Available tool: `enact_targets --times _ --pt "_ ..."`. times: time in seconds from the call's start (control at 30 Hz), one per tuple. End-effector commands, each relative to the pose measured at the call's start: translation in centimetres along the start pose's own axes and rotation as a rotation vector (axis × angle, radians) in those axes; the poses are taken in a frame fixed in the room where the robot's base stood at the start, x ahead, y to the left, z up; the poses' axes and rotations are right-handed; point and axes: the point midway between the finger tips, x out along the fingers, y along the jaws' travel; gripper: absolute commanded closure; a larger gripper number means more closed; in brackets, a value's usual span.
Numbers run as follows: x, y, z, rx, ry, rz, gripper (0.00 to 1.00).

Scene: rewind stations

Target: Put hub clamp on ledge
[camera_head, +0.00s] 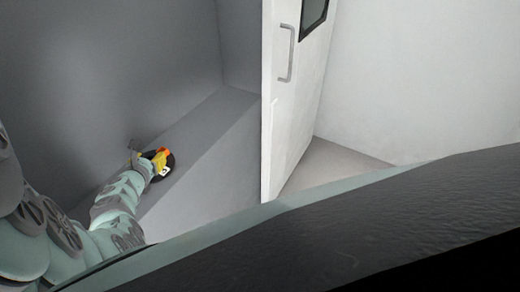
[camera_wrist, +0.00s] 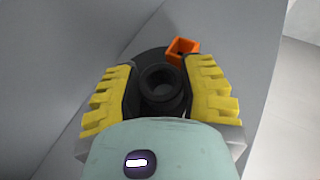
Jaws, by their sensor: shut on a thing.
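The hub clamp (camera_wrist: 162,86) is a dark round piece with a hollow centre post and an orange block at its edge. In the wrist view it sits between the two yellow-padded fingers of my gripper (camera_wrist: 161,92), which are shut on it. In the head view the hub clamp (camera_head: 169,161) and my gripper (camera_head: 157,163) show at the left, over the grey ledge (camera_head: 205,135). The ledge runs along the foot of the dark grey wall. I cannot tell whether the clamp touches the ledge.
A white door (camera_head: 292,100) with a handle and a dark window stands open to the right of the ledge. A pale wall (camera_head: 420,80) and floor (camera_head: 335,163) lie beyond it. The ledge's top is bare between the clamp and the door.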

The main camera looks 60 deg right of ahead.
Motion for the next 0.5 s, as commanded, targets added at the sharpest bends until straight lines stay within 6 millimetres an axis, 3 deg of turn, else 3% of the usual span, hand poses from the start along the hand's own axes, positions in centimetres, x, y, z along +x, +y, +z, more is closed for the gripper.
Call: enact_targets --times 0.4,0.43,0.5 --pt "0.30 -0.08 -0.31 0.002 -0.004 -0.002 1.00" --pt "0.23 -0.09 -0.20 0.003 -0.003 -0.002 0.53" --pt "0.21 -0.06 -0.19 0.003 -0.003 -0.001 0.45"
